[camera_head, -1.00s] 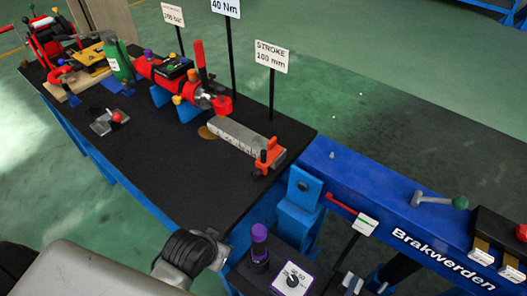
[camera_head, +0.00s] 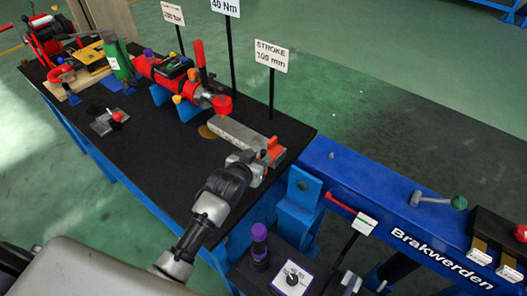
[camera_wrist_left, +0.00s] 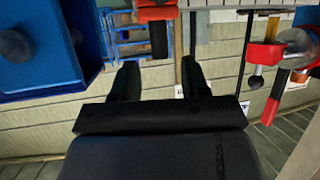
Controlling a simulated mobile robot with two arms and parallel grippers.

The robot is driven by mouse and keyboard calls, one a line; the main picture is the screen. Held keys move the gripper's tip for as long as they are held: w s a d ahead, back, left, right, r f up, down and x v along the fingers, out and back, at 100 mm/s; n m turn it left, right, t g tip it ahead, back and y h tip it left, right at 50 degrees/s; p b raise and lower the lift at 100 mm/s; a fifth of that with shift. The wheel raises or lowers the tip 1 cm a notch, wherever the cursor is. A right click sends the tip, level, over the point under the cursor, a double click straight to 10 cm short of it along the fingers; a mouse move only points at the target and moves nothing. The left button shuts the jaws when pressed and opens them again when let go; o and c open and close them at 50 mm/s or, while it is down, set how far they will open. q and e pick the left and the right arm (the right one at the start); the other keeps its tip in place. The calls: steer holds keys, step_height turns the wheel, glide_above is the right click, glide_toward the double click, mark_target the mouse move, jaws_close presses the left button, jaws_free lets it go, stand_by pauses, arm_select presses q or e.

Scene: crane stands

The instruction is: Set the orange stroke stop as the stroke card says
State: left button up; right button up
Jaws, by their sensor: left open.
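The orange stroke stop (camera_head: 273,150) sits at the right end of a grey ruled bar (camera_head: 238,134) on the black bench top. My left gripper (camera_head: 252,166) is at the stop's near side and hides its lower part. In the left wrist view, the open, empty fingers (camera_wrist_left: 158,82) point at the stop (camera_wrist_left: 156,13), whose dark knob (camera_wrist_left: 158,40) shows between and beyond the fingertips. I cannot tell whether they touch. The stroke card (camera_head: 272,55) reads "STROKE 100 mm" and stands on a post behind the bar. My right gripper is not in view.
A red cylinder (camera_head: 145,66) with an upright red lever (camera_head: 200,62) lies left of the bar. A blue beam (camera_head: 390,205) and a purple-knobbed post (camera_head: 259,240) are to the right and front. The bench's front middle (camera_head: 165,150) is clear.

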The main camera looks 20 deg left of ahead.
mark_target(262, 154)
arm_select(q)
steer(key=shift+x, duration=2.3)
jaws_close()
